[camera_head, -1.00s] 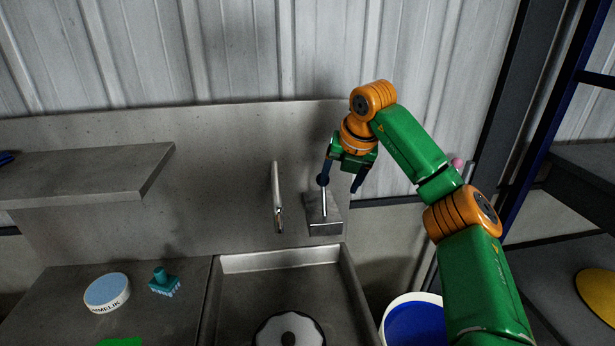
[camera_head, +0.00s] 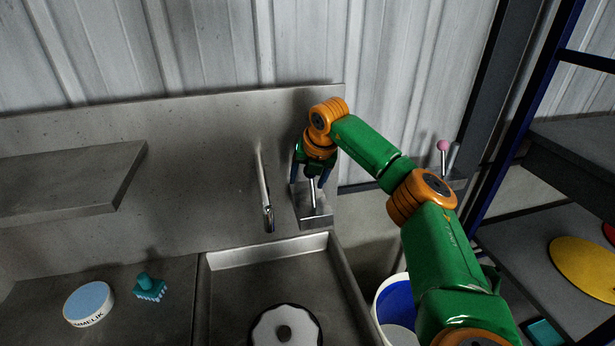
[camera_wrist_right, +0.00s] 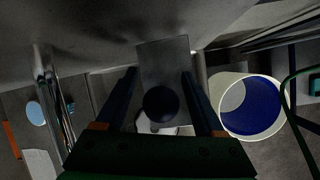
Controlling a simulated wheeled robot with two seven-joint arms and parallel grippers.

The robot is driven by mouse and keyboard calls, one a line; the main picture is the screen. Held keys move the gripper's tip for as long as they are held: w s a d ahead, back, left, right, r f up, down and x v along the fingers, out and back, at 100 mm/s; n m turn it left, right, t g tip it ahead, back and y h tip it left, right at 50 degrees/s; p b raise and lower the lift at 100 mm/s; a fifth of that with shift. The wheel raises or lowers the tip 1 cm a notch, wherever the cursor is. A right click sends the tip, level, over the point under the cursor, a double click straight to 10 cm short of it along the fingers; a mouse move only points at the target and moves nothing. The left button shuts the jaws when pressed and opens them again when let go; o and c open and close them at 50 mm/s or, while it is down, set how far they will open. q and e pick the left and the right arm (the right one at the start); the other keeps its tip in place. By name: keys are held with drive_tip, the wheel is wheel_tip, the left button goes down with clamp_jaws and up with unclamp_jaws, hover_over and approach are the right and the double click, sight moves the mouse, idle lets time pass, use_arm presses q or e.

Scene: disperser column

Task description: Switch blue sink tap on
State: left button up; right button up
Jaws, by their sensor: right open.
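The tap control is a metal block (camera_head: 316,219) on the wall right of the spout, with an upright lever (camera_head: 313,195) that ends in a dark blue knob. The knob (camera_wrist_right: 161,102) shows in the right wrist view between the two fingers. My right gripper (camera_head: 310,178) is open, with one finger on each side of the lever's top; I cannot tell whether they touch it. The curved spout (camera_head: 265,195) hangs over the sink (camera_head: 240,262). My left gripper is not in view.
A white bucket with blue inside (camera_head: 381,300) stands right of the sink. A pink-knobbed lever (camera_head: 443,146) is farther right. A round blue-topped tin (camera_head: 88,302) and a teal brush (camera_head: 150,287) lie on the left counter. A wall shelf (camera_head: 70,180) is at left.

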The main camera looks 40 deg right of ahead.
drive_tip(key=shift+s+r, duration=0.1)
clamp_jaws()
idle(1.2)
